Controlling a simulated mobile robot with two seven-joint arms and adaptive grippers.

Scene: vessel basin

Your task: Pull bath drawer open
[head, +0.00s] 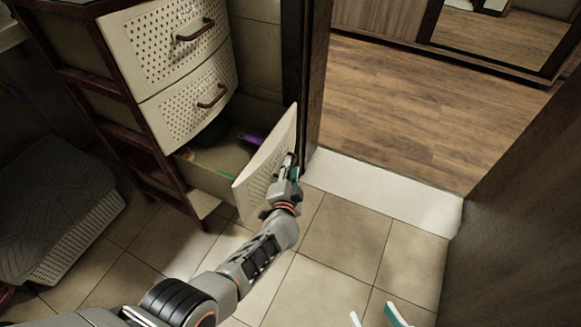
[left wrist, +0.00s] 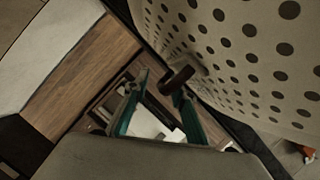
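The lowest of three cream drawers stands pulled out of the brown-framed cabinet. Its perforated front (head: 266,160) is swung well clear of the frame, and its inside shows. It also fills the upper right of the left wrist view (left wrist: 250,50). My left gripper (head: 290,172) is at this drawer's brown handle (left wrist: 178,78). In the left wrist view its green-edged fingers (left wrist: 160,84) stand apart, with the handle between their tips, nearer the right finger; a gap shows on the other side. My right gripper (head: 376,314) is open and empty at the bottom edge.
Two shut drawers (head: 188,115) are above. A door frame (head: 312,75) stands close behind the drawer. A grey-covered basket (head: 75,245) is at left. Tiled floor (head: 340,235) is clear to the right.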

